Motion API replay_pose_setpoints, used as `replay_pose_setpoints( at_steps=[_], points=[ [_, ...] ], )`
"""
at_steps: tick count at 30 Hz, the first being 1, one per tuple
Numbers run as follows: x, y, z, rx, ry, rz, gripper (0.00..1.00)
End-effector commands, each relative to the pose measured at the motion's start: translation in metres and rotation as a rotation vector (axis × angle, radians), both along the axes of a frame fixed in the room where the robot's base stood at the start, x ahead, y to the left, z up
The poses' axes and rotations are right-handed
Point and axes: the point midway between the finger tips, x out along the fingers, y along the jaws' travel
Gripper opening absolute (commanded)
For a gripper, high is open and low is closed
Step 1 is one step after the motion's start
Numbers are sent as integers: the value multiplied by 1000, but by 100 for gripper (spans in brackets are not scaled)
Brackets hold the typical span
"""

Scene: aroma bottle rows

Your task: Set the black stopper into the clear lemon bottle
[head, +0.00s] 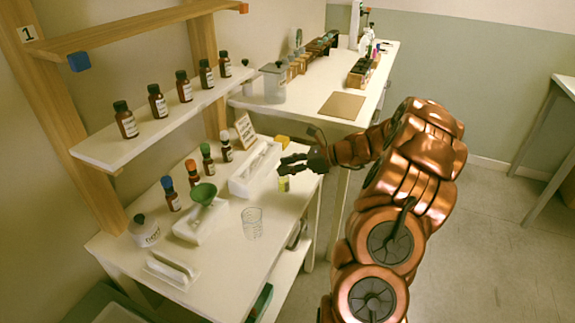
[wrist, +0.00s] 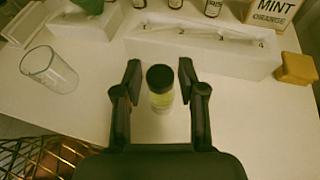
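The clear lemon bottle (wrist: 160,99) holds pale yellow-green liquid and stands upright on the table. It also shows just below my gripper in the head view (head: 284,185). The black stopper (wrist: 160,76) is on top of the bottle's mouth; from above I cannot tell how deep it sits. My gripper (wrist: 160,68) is open, with one finger on each side of the stopper and a visible gap on both sides. In the head view my gripper (head: 285,166) is over the table's right part.
An empty glass beaker (head: 252,223) stands left of the bottle. A white rack (head: 254,172) lies behind it, with a yellow block (head: 282,141) at its end. A green funnel (head: 203,194) and several brown bottles stand farther left. The table's right edge is near.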

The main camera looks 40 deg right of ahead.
Motion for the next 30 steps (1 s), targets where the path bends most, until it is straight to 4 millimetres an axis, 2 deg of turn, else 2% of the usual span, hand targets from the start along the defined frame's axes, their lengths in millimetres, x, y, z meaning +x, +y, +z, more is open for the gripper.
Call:
replay_pose_setpoints(
  at_steps=[1, 4, 17, 30],
  points=[
    [0, 0, 0, 0, 0, 0, 49],
    [0, 0, 0, 0, 0, 0, 58],
    [-5, -6, 4, -2, -2, -1, 58],
    [-56, -58, 33, -2, -2, -3, 58]
  ],
)
